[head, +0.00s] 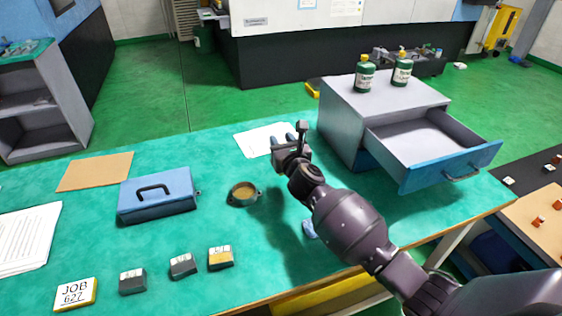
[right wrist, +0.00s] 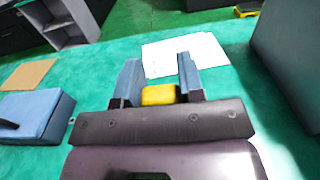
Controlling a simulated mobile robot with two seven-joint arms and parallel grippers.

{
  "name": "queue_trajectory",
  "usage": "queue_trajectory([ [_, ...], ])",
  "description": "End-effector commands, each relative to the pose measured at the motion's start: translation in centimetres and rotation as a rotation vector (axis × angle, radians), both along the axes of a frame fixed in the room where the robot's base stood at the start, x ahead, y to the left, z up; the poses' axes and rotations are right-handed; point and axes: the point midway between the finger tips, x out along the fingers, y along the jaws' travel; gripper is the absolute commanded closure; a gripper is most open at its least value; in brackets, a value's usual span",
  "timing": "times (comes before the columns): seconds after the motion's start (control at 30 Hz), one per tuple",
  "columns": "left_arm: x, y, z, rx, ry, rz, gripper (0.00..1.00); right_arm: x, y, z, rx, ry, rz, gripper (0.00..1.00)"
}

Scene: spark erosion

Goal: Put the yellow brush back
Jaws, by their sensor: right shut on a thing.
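The yellow brush shows in the right wrist view as a short yellow block (right wrist: 158,95) between the two fingers; the rest of it is hidden. My right gripper (right wrist: 158,82) is shut on it. In the head view my right gripper (head: 289,140) is over the teal bench, near a white sheet (head: 258,139) and left of the grey drawer cabinet (head: 372,102). The brush cannot be made out there. My left gripper is not in view.
The cabinet's blue-fronted drawer (head: 450,165) is open and looks empty; two green bottles (head: 363,76) stand on top. A blue box (head: 157,194), a round dish (head: 243,194), small blocks (head: 184,266) and a job card (head: 75,294) are on the bench.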

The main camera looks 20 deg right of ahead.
Motion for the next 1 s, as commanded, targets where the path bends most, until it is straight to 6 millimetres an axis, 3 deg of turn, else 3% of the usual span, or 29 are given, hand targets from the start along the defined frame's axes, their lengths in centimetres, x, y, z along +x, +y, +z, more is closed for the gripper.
queue_trajectory([
  [0.17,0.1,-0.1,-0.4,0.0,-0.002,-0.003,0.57,0.0,0.1,-1.5,0.002,0.002,0.001,0.88],
  [0.43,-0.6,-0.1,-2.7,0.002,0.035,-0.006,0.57,-0.1,0.1,-5.8,0.002,0.005,0.0,0.88],
  [0.7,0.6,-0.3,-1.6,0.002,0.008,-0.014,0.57,0.0,0.0,-5.9,0.0,-0.002,0.0,0.88],
  [0.97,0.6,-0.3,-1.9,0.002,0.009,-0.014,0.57,0.0,0.0,-6.3,0.0,-0.001,0.0,0.88],
  [1.0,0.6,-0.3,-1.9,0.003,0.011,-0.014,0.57,0.0,0.0,-6.4,0.0,-0.001,0.001,0.63],
])
